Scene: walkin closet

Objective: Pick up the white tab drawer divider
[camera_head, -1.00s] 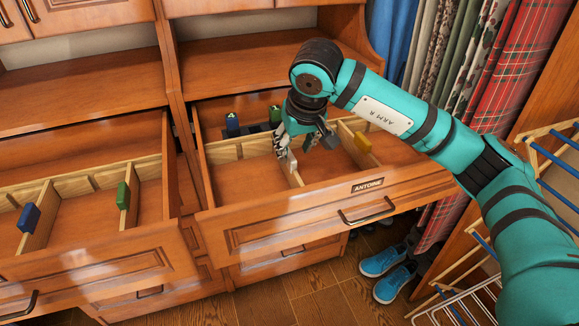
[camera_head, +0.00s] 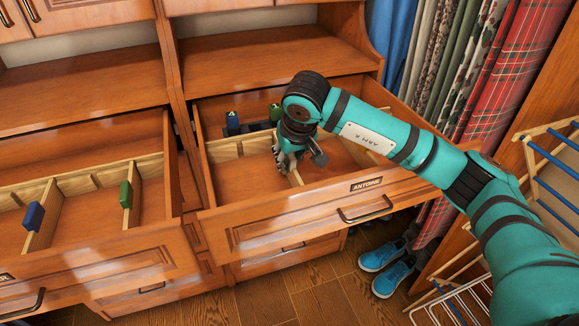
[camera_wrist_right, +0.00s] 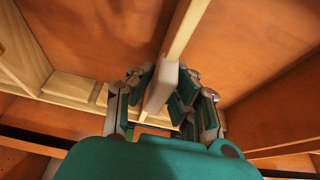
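The white tab drawer divider (camera_head: 296,178) is a thin light-wood board standing in the right drawer, labelled ANTOINE. In the head view its tab is hidden by my right gripper (camera_head: 284,162), which is lowered over it. In the right wrist view the white tab (camera_wrist_right: 160,88) sits on the divider's edge between the fingers of my right gripper (camera_wrist_right: 163,84). The fingers stand on both sides of the tab, open, with small gaps showing. The divider is still upright in the drawer. My left gripper is not in view.
Blue (camera_head: 232,122) and green (camera_head: 275,112) tabs stand at the back of the same drawer. The open left drawer holds dividers with a blue tab (camera_head: 33,216) and a green tab (camera_head: 125,194). A drying rack (camera_head: 555,165) and blue shoes (camera_head: 393,278) are at the right.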

